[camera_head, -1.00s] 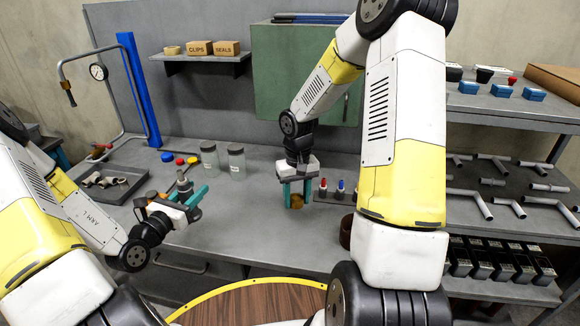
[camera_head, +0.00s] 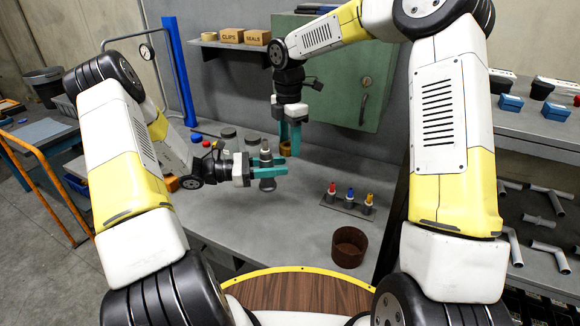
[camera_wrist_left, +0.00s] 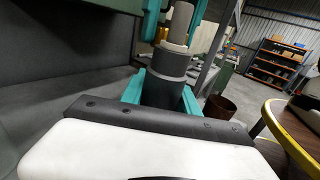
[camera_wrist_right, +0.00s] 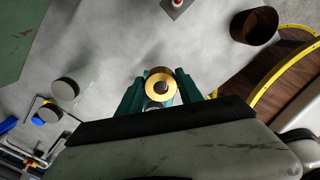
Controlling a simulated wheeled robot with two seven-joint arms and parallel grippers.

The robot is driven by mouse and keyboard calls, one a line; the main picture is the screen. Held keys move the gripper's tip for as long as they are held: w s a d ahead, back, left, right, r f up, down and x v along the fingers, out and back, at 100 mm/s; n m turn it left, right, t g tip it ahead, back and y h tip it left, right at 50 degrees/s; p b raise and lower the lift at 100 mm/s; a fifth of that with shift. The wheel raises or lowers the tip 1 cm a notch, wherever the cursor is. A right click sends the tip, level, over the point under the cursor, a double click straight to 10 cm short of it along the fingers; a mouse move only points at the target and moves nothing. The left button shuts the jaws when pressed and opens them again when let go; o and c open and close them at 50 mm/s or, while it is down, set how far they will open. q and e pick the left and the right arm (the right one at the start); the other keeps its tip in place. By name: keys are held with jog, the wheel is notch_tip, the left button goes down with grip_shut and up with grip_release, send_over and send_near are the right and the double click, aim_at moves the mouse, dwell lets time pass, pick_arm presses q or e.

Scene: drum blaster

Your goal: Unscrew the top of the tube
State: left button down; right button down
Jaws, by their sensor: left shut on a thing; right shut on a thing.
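The tube (camera_head: 266,159), a dark grey cylinder with a narrower pale top, is upright in my left gripper (camera_head: 268,171). In the left wrist view the dark tube body (camera_wrist_left: 164,88) stands between the teal fingers, and its pale top (camera_wrist_left: 180,24) points up. My right gripper (camera_head: 291,137) points down, just behind and right of the tube. It is shut on a brass-coloured round piece (camera_wrist_right: 161,84) with a dark centre. Teal fingers of the right gripper and a bit of brass show close beside the tube top in the left wrist view. I cannot tell whether they touch.
A rack with several coloured-tip items (camera_head: 349,204) and a brown round bin (camera_head: 349,247) are on the bench to the right. Lidded jars (camera_head: 229,138) stand behind my left gripper. A green cabinet (camera_head: 340,80) is behind my right arm. The front bench middle is clear.

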pick_arm(q)
send_over(280, 205)
jog(key=shift+g, duration=0.3)
jog(key=shift+f, duration=3.8)
jog(key=shift+f, duration=0.25)
jog(key=c, duration=0.8)
grip_release()
jog(key=shift+f, duration=0.1)
